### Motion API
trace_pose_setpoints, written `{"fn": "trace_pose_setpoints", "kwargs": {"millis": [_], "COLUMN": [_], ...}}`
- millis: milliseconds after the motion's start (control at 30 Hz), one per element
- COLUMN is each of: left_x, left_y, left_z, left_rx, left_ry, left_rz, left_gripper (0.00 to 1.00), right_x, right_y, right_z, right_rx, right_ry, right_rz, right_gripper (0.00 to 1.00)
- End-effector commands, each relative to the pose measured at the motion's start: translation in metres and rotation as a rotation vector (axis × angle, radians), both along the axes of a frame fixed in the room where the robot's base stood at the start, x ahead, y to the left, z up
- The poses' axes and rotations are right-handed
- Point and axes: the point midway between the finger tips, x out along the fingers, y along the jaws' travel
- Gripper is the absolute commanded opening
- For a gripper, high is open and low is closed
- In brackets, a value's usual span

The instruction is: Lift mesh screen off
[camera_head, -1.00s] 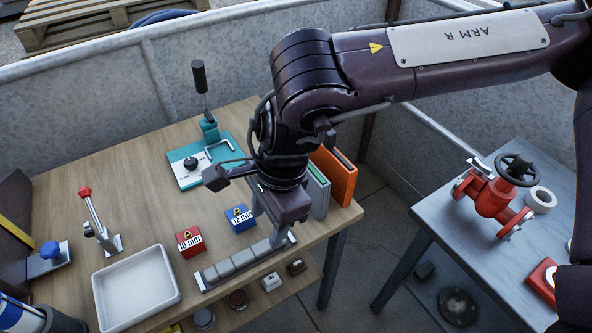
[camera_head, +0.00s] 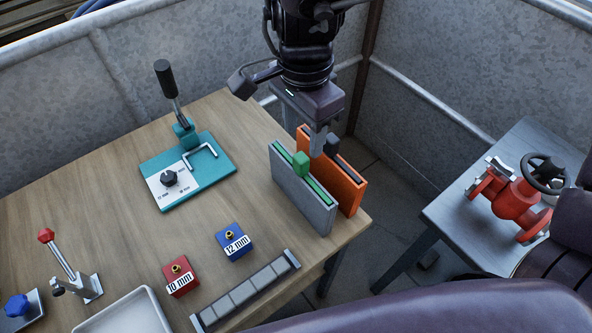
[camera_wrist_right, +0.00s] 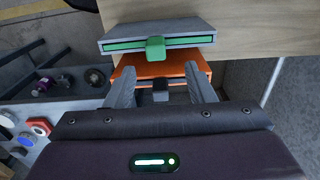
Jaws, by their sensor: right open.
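Two upright slotted holders stand side by side at the table's right edge. The grey holder (camera_head: 303,198) has a green-edged insert with a green tab (camera_head: 301,163). The orange holder (camera_head: 345,188) has an insert with a dark tab (camera_wrist_right: 160,94). No mesh surface shows, so I cannot tell which insert is the mesh screen. My right gripper (camera_head: 324,142) is open, pointing down over the orange holder; it also shows in the wrist view (camera_wrist_right: 161,84), with the dark tab between its spread fingers. Contact cannot be told. My left gripper is out of view.
A teal fixture (camera_head: 187,170) with a black-handled lever stands behind left. Red (camera_head: 180,280) and blue (camera_head: 234,244) blocks and a segmented bar (camera_head: 245,293) lie in front. A red valve (camera_head: 515,198) sits on the separate grey table. Metal walls stand behind.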

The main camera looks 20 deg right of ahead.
Motion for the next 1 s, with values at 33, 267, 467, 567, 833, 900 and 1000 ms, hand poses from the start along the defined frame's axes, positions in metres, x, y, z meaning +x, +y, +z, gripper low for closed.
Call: {"fn": "trace_pose_setpoints", "kwargs": {"millis": [33, 267, 467, 567, 833, 900, 1000], "left_x": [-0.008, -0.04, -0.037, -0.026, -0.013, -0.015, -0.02], "left_y": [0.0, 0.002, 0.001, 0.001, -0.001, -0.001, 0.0], "left_z": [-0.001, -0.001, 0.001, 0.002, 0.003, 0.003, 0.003], "left_rx": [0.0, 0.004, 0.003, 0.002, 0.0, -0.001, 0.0], "left_ry": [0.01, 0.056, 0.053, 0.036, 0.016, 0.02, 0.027], "left_rz": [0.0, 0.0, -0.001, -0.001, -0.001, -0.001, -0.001], "left_gripper": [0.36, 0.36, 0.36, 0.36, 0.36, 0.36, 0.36], "right_x": [-0.001, -0.003, -0.003, -0.002, -0.002, -0.002, -0.002], "right_y": [0.0, 0.002, 0.004, 0.004, 0.004, 0.004, 0.004], "right_z": [-0.007, -0.034, -0.063, -0.068, -0.069, -0.069, -0.069], "right_rx": [-0.001, -0.002, 0.0, 0.0, 0.0, 0.001, 0.001], "right_ry": [0.004, 0.005, 0.004, 0.001, 0.001, 0.0, 0.0], "right_rz": [0.001, 0.001, 0.0, -0.001, 0.0, 0.0, 0.0], "right_gripper": [0.49, 0.49, 0.49, 0.49, 0.43, 0.33, 0.2]}}
